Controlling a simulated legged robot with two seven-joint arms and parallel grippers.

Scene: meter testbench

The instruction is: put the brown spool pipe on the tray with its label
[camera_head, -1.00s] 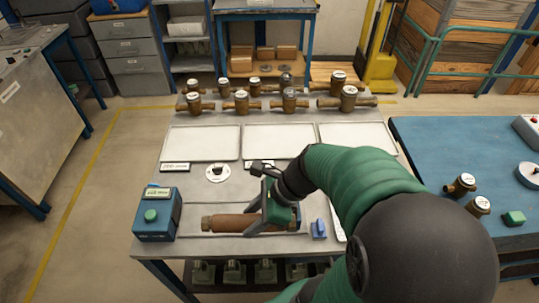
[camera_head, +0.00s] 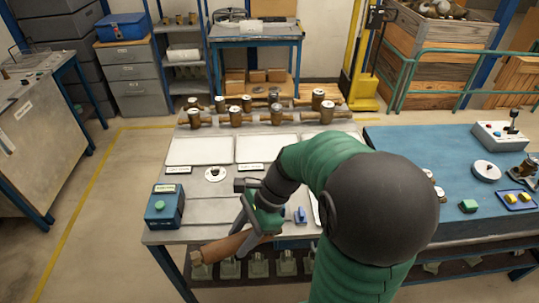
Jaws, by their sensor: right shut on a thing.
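The brown spool pipe (camera_head: 222,248) is tilted, its left end low and reaching over the bench's front edge. My right gripper (camera_head: 262,222) is shut around it near its right part, which the gripper partly hides. The pipe appears to be held up off the bench. Two pale trays, the left one (camera_head: 200,150) and the middle one (camera_head: 267,148), lie empty behind. My right arm hides most of the area of the third tray. My left gripper is not in view.
Several brass meters (camera_head: 236,117) stand in rows behind the trays. A blue box with a green button (camera_head: 165,206) stands at the bench's left front. A blue table (camera_head: 450,165) is at right.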

